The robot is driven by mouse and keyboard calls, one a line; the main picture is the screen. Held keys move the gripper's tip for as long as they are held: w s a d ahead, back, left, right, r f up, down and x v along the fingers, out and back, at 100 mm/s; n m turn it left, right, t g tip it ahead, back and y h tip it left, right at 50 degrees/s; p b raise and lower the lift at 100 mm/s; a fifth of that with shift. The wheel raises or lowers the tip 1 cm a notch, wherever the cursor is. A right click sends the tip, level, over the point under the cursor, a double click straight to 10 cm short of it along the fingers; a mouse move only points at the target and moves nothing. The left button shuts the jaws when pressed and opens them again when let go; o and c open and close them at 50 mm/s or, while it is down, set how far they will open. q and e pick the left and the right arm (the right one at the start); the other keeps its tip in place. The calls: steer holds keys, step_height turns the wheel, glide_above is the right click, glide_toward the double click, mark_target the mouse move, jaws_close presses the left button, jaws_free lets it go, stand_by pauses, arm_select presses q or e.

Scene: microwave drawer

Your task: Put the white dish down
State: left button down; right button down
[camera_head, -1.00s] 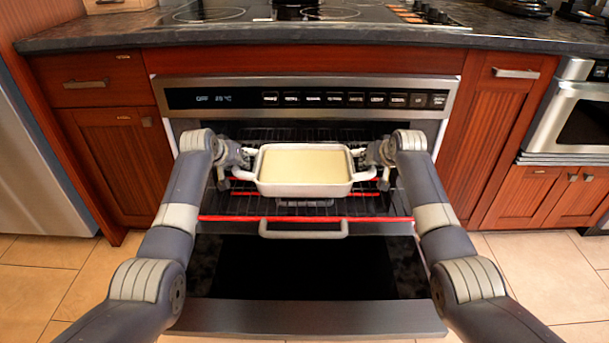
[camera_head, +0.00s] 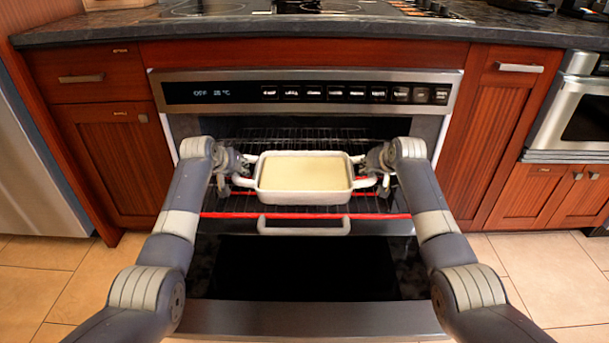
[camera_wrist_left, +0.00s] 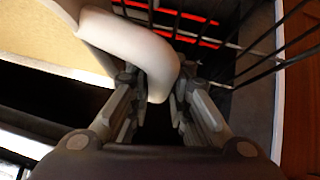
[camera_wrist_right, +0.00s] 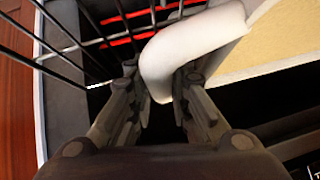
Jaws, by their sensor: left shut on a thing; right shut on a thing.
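The white dish (camera_head: 304,198) is rectangular with a loop handle at each end and a pale yellow filling. It is level at the oven opening, over the dark wire rack (camera_head: 290,210). My left gripper (camera_head: 241,178) is shut on its left handle, and this handle (camera_wrist_left: 135,45) shows between the fingers in the left wrist view. My right gripper (camera_head: 370,178) is shut on its right handle, and this handle (camera_wrist_right: 190,50) shows between the fingers in the right wrist view. I cannot tell whether the dish's underside touches the rack.
A red-edged rack front (camera_head: 225,215) crosses the opening. The control panel (camera_head: 310,93) and dark countertop (camera_head: 300,32) are above. Wooden cabinets flank the oven.

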arm_select(q)
steer(key=shift+w+a+f, duration=0.1)
arm_select(e)
steer(key=shift+w+f, duration=0.1)
arm_select(q)
steer(key=c, duration=1.9)
jaws_free()
steer(key=shift+f+b, duration=0.3)
steer(key=shift+f, duration=0.05)
arm_select(e)
steer(key=c, duration=1.9)
jaws_free()
steer(key=shift+f, duration=0.35)
arm_select(q)
steer(key=o, duration=0.4)
steer(key=shift+r, duration=0.2)
arm_select(e)
steer(key=o, duration=0.4)
steer(key=shift+r, duration=0.15)
arm_select(q)
steer(key=shift+s+r, duration=0.1)
steer(key=shift+s, duration=0.1)
arm_select(e)
steer(key=shift+s+r, duration=0.1)
steer(key=shift+s, duration=0.1)
arm_select(q)
steer(key=shift+v, duration=5.9)
arm_select(e)
steer(key=shift+v, duration=6)
